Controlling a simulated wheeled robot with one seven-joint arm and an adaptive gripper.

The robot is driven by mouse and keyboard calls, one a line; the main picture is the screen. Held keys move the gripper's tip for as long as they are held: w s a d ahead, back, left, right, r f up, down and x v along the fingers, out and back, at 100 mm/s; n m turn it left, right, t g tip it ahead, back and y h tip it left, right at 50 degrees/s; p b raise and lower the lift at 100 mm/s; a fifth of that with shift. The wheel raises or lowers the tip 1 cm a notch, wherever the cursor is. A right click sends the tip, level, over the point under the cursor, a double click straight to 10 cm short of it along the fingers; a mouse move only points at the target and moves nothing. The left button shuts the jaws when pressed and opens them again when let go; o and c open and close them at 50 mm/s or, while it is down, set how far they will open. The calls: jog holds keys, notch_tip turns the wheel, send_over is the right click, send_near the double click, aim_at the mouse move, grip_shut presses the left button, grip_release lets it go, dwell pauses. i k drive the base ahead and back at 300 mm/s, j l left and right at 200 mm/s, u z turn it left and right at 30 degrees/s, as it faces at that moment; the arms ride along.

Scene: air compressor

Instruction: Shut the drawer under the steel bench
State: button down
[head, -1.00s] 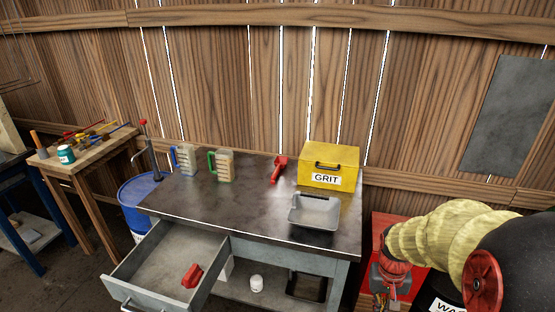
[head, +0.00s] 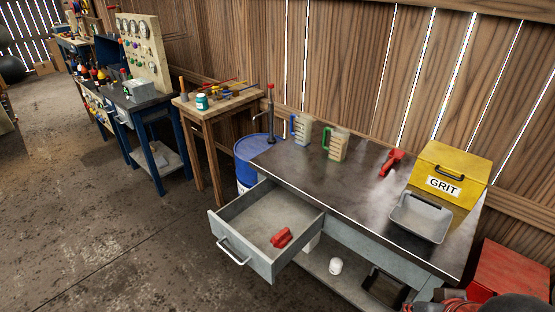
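The steel bench (head: 325,175) stands against the wooden wall, with a dark metal top. Its drawer (head: 262,218) is pulled well out at the left of the bench front, with a bar handle (head: 233,251) on its face. A red object (head: 281,238) lies inside the drawer. My gripper is not visible in the head view. Only a small part of my arm shows at the bottom right corner, far from the drawer.
On the bench are two jugs (head: 302,131), a red tool (head: 392,161), a grey tray (head: 420,217) and a yellow GRIT box (head: 449,172). A blue barrel (head: 247,166) stands behind the drawer. A wooden table (head: 215,108) is further left. The floor left of the drawer is clear.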

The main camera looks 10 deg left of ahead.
aim_at(247, 225)
jog(key=i+j+u, duration=0.1)
jog(key=u, duration=0.35)
jog(key=i+u, duration=0.3)
jog(key=u, duration=0.15)
jog(key=i+u, duration=0.2)
jog(key=u, duration=0.25)
